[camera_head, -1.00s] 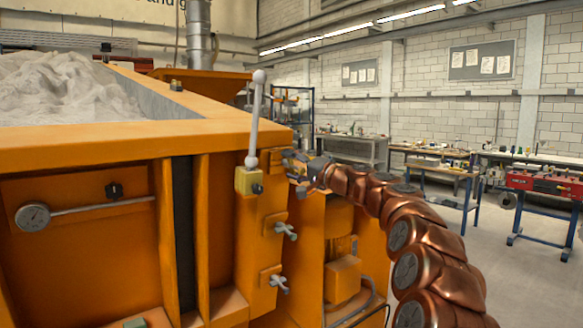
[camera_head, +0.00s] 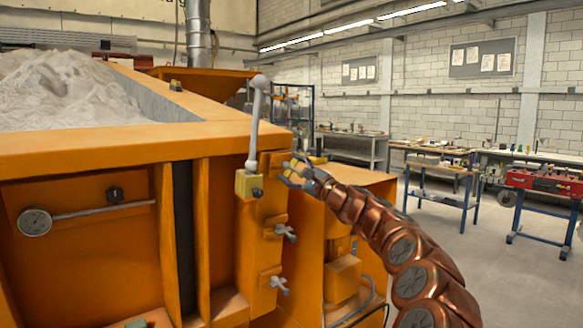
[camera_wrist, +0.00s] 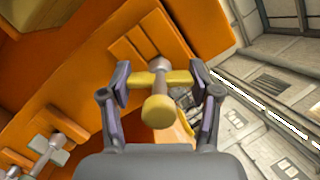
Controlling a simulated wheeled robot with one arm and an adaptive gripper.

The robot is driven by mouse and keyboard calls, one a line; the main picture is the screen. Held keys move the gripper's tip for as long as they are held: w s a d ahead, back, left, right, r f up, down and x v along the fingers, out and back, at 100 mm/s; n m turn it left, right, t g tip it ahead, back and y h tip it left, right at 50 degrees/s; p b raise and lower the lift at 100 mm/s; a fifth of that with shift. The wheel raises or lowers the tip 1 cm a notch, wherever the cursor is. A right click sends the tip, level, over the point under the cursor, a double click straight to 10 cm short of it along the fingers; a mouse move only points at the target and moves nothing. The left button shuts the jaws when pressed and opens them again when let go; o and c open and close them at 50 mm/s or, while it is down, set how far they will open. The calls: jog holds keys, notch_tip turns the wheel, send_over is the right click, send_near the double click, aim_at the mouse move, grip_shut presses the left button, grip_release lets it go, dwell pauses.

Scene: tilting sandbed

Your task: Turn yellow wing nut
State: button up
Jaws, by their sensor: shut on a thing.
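The yellow wing nut (camera_wrist: 158,106) is in the middle of the wrist view, on a grey stud that comes out of a bracket on the orange machine. My gripper (camera_wrist: 162,80) has one finger against each wing and is shut on it. In the head view my gripper (camera_head: 296,172) is at the machine's right corner, above two grey wing nuts. The yellow wing nut (camera_head: 290,170) shows there only as a small patch between the fingers.
Two grey wing nuts (camera_head: 286,233) (camera_head: 279,285) stick out below on the same orange post. A grey lever (camera_head: 256,125) rises from a yellow block (camera_head: 249,184) just left of my gripper. The sand-filled bed (camera_head: 130,135) lies behind. Free floor is at the right.

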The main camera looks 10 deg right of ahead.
jog(key=m+t+p, duration=0.1)
jog(key=m, duration=0.4)
jog(key=shift+a+h, duration=0.1)
jog(key=shift+h, duration=0.3)
jog(key=m, duration=0.3)
jog(key=m+t+h+p, duration=0.1)
jog(key=m, duration=0.2)
jog(key=shift+f+t, duration=0.1)
jog(key=shift+t, duration=0.2)
jog(key=shift+m+h+p, duration=0.3)
jog(key=o, duration=1.2)
jog(key=shift+c, duration=0.2)
jog(key=shift+s, duration=0.15)
